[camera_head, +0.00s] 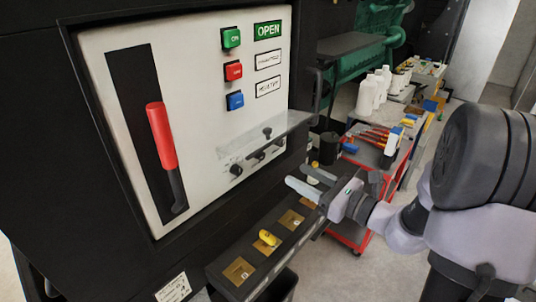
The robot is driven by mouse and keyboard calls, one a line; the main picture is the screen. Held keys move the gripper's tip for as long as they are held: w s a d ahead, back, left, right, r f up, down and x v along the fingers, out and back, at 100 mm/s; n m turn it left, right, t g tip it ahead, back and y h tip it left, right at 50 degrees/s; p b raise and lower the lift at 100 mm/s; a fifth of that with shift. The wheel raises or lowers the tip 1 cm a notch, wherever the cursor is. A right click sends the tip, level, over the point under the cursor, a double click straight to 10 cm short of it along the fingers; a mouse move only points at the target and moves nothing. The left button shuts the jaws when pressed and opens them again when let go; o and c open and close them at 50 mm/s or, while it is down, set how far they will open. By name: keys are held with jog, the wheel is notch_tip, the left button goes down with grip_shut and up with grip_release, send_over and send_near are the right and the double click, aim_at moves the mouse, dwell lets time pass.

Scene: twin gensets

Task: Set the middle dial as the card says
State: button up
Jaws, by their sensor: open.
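A white panel (200,70) is set in a black cabinet. Low on its right is a row of small black dials; the middle dial (260,155) sits between a left dial (235,170) and a right one (280,142). A clear cover (265,136) with a black knob on it is at this row; I cannot tell how far it is open. The dial markings are too small to read. A small white card (173,289) with unreadable print is on the cabinet's lower front. My gripper (306,179) is open and empty, right of and below the dials, apart from them.
A red-handled lever (162,140) and green, red and blue buttons (234,70) are on the panel. A dark ledge (254,254) below carries brass plates and a yellow piece (268,238). A red cart (392,165) with tools and bottles stands behind my gripper.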

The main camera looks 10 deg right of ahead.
aim_at(263, 156)
jog(key=x, duration=1.1)
jog(key=shift+w+a, duration=0.2)
grip_shut()
